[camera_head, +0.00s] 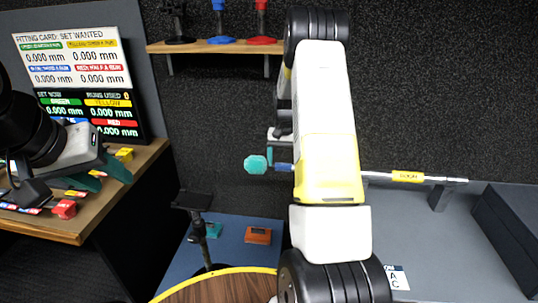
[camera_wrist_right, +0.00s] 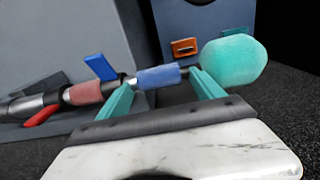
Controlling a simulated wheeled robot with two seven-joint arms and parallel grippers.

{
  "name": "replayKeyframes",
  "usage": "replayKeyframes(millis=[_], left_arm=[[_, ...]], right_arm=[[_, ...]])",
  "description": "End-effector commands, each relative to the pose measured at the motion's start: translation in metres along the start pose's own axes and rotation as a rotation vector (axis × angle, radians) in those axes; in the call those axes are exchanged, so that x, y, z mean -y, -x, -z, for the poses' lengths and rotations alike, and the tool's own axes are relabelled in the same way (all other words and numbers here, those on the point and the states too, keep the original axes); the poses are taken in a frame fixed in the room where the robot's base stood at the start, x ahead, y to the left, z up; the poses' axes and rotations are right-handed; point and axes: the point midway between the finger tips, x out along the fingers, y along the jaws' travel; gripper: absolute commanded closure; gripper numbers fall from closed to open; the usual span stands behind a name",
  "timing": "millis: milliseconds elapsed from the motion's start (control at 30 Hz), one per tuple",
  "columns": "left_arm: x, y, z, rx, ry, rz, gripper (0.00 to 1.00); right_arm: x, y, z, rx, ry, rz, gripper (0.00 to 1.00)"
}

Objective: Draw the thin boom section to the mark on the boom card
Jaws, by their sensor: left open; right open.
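The boom is a pole lying across the back; its silver tube (camera_head: 437,179) carries a yellow label. Its thin end has a blue band (camera_wrist_right: 160,77) and a teal foam head (camera_wrist_right: 233,62), which also shows in the head view (camera_head: 255,165). Farther along are a pink band (camera_wrist_right: 84,93), a blue lever (camera_wrist_right: 100,67) and a red lever (camera_wrist_right: 40,121). My right gripper (camera_wrist_right: 163,80) is open, its teal fingers either side of the blue band; contact is unclear. My left gripper (camera_head: 108,177) is open over the left bench. A partly hidden card shows A and C (camera_head: 397,278).
The left bench (camera_head: 60,223) holds small coloured blocks before a fitting-card panel (camera_head: 75,57). A shelf (camera_head: 215,47) with coloured stands is on the back wall. A blue surface (camera_head: 235,246) holds an orange block (camera_head: 258,236). My right arm hides the boom's middle.

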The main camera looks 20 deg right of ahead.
Motion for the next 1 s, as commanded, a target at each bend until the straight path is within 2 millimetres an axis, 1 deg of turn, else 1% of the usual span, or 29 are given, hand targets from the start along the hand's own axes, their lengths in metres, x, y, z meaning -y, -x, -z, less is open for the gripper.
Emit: replayKeyframes(millis=[67,100,167,300,467,500,667,767,867,967,1000], left_arm=[[0.000,0.000,0.000,0.000,0.000,0.000,0.56],[0.000,0.000,0.000,0.000,0.000,0.000,0.56],[0.000,0.000,0.000,0.000,0.000,0.000,0.56],[0.000,0.000,0.000,0.000,0.000,0.000,0.56],[0.000,0.000,0.000,0.000,0.000,0.000,0.56],[0.000,0.000,0.000,0.000,0.000,0.000,0.56],[0.000,0.000,0.000,0.000,0.000,0.000,0.56],[0.000,0.000,0.000,0.000,0.000,0.000,0.56],[0.000,0.000,0.000,0.000,0.000,0.000,0.56],[0.000,0.000,0.000,0.000,0.000,0.000,0.56],[0.000,0.000,0.000,0.000,0.000,0.000,0.56]], right_arm=[[0.000,0.000,0.000,0.000,0.000,0.000,0.24],[0.000,0.000,0.000,0.000,0.000,0.000,0.28],[0.000,0.000,0.000,0.000,0.000,0.000,0.39],[0.000,0.000,0.000,0.000,0.000,0.000,0.67],[0.000,0.001,0.000,0.000,0.000,0.000,0.98],[0.000,0.001,0.000,0.000,0.000,0.000,1.00],[0.001,0.001,0.000,-0.001,0.001,0.000,1.00],[0.008,0.001,0.000,-0.001,0.003,0.000,1.00],[0.021,0.001,0.000,-0.001,0.003,0.000,1.00],[0.043,0.001,0.000,-0.002,0.005,0.001,1.00],[0.053,0.001,0.000,-0.002,0.006,0.001,1.00]])
